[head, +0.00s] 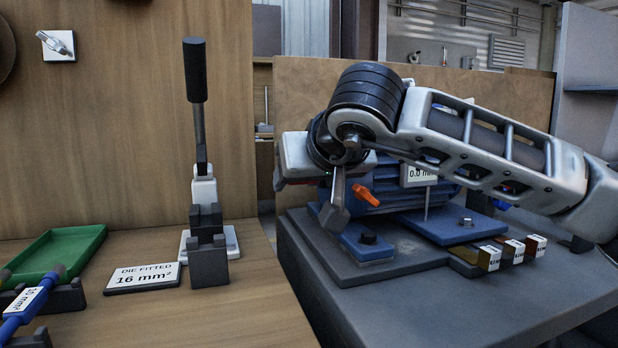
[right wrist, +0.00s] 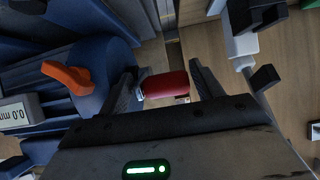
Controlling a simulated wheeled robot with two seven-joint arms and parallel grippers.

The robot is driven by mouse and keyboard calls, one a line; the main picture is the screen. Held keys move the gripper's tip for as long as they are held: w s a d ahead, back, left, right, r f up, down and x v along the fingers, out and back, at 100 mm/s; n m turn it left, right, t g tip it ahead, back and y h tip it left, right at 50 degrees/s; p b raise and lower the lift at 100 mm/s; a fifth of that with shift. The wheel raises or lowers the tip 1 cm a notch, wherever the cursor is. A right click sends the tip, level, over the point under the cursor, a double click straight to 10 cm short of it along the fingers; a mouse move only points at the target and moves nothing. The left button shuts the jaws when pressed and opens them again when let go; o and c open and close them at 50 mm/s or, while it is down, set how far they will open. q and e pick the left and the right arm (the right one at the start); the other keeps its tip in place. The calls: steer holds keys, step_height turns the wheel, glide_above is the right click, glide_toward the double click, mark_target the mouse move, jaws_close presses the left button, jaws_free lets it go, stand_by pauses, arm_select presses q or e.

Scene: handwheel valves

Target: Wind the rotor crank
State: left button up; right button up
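The crank's red grip (right wrist: 165,85) lies between the two dark fingers of my right gripper (right wrist: 163,72) in the right wrist view. The fingers are spread, with a clear gap on the right side of the grip. The left finger is close to it; I cannot tell whether they touch. In the head view my right arm reaches over the blue motor housing (head: 385,190) and hides much of the crank. An orange lever (head: 365,194) sticks out of the housing; it also shows in the right wrist view (right wrist: 67,77). My left gripper is not in view.
A display (head: 418,174) reading 0.0 mm stands by the motor. Several labelled blocks (head: 513,249) lie at the front.

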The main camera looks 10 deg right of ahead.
arm_select(q)
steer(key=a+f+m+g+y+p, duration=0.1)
steer(key=p, duration=0.2)
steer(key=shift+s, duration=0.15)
arm_select(e)
steer(key=v, duration=1.6)
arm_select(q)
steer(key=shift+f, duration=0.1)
arm_select(e)
steer(key=shift+f, duration=0.1)
